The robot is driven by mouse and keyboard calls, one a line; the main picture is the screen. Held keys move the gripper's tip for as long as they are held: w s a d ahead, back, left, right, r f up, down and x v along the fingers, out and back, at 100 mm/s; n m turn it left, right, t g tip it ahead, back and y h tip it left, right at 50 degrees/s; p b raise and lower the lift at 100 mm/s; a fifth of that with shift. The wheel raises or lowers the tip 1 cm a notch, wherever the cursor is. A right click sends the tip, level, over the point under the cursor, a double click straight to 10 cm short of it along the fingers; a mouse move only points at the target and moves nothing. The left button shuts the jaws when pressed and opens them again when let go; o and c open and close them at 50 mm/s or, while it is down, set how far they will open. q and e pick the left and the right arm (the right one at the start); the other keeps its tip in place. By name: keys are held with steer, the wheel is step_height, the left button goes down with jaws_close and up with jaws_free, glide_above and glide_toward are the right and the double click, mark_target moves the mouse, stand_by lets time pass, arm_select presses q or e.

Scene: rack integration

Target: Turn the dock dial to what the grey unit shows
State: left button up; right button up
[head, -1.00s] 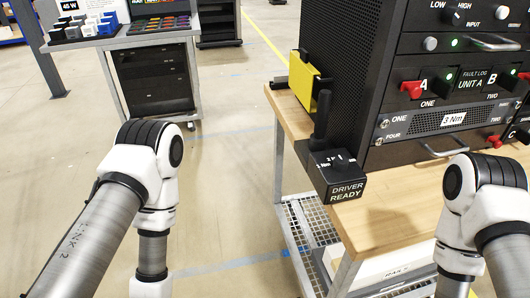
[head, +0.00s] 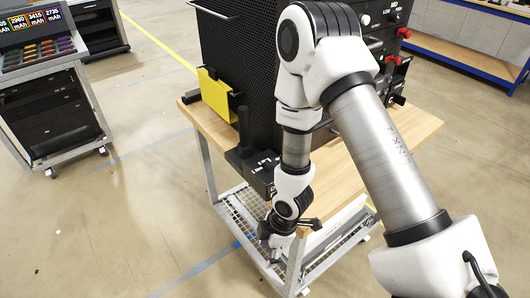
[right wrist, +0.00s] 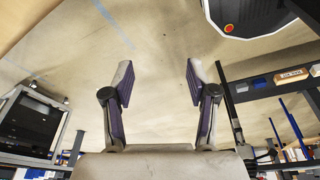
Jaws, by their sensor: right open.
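The black dock (head: 258,172) sits at the front left corner of the wooden bench top, with an upright black handle (head: 245,135) above it. White marks show on its top, but the dial setting cannot be read. My right arm covers part of it. My right gripper (head: 272,250) hangs just below and in front of the dock, apart from it. In the right wrist view its two fingers (right wrist: 158,85) are spread with nothing between them. The grey unit's readout is hidden behind my right arm. My left gripper is not in view.
The black rack (head: 265,60) stands on the wooden bench (head: 405,135), with a yellow holder (head: 216,95) on its left side. A wire shelf (head: 240,207) lies beneath. A cart with battery displays (head: 45,60) stands at the left. The floor between is clear.

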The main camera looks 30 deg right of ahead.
steer(key=w+d+r+n+t, duration=0.1)
steer(key=w+d+r+n, duration=0.2)
steer(key=w+r+n, duration=0.4)
steer(key=n+t+h, duration=0.3)
steer(key=n, duration=1)
glide_toward(271, 162)
steer(key=f, duration=0.1)
steer(key=shift+g, duration=0.3)
steer(key=b+x, duration=0.1)
steer(key=x, duration=0.3)
steer(key=b+x, duration=0.2)
steer(key=x, duration=0.1)
steer(key=shift+w+f, duration=0.2)
steer(key=shift+w, duration=0.35)
steer(key=shift+w+f, duration=0.1)
steer(key=shift+f, duration=0.15)
jaws_close()
